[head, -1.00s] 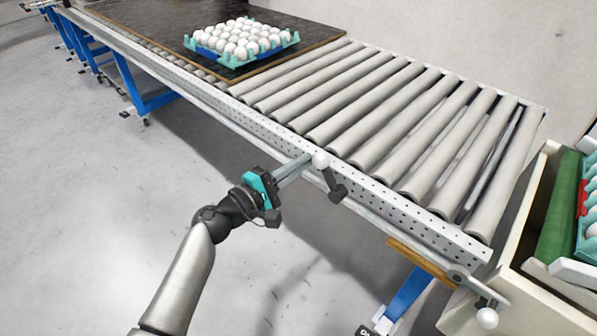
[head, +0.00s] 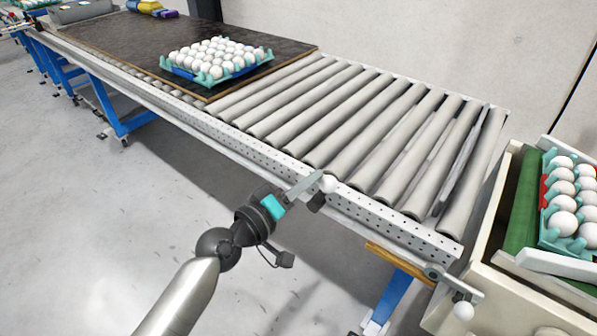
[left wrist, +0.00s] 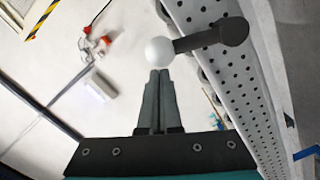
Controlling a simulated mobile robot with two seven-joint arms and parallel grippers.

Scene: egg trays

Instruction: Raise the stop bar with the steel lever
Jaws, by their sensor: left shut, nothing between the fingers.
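A dark lever with a white ball knob (head: 328,184) is on the near side rail of the roller conveyor. Its knob (left wrist: 159,51) and dark arm (left wrist: 222,34) show in the left wrist view. My left gripper (head: 318,180) is shut and empty. Its fingertips (left wrist: 158,72) are right at this knob; I cannot tell whether they touch it. A second lever, light steel (head: 438,273) with a white knob (head: 463,311), is at the rail's right end, apart from my gripper. My right gripper is out of view.
A turquoise tray of white eggs (head: 170,68) sits on the dark tabletop (head: 115,45) left of the rollers (head: 335,130). The floor in front is clear.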

